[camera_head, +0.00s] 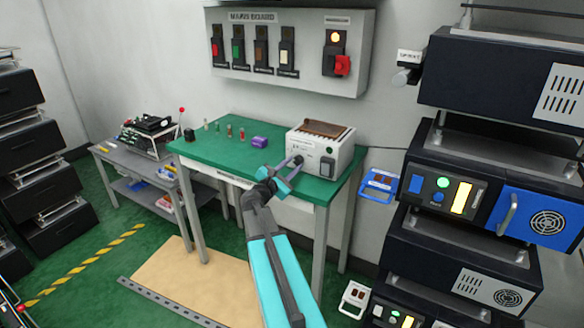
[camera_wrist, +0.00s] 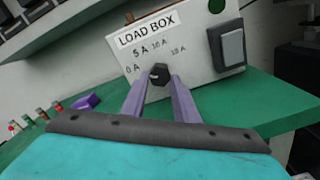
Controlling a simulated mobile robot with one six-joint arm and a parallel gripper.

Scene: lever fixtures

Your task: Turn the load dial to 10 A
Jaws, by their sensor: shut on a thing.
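The white load box (camera_head: 305,155) stands on the green table and also fills the upper middle of the wrist view (camera_wrist: 185,55). Its small black load dial (camera_wrist: 159,74) has marks 0 A, 5 A, 10 A and 15 A arranged around its upper side. A small white mark shows on the left part of the dial, towards the 0 A side; its exact reading is hard to tell. My gripper (camera_wrist: 158,84) is shut on the dial, with one purple finger on each side. In the head view my gripper (camera_head: 293,166) reaches the box's front and hides the dial.
A grey rocker switch (camera_wrist: 232,45) is on the box's front, right of the dial. A purple block (camera_head: 259,142) and several small items stand on the green table (camera_head: 215,150). The mains board (camera_head: 290,50) hangs above. A dark equipment rack (camera_head: 440,220) stands at the right.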

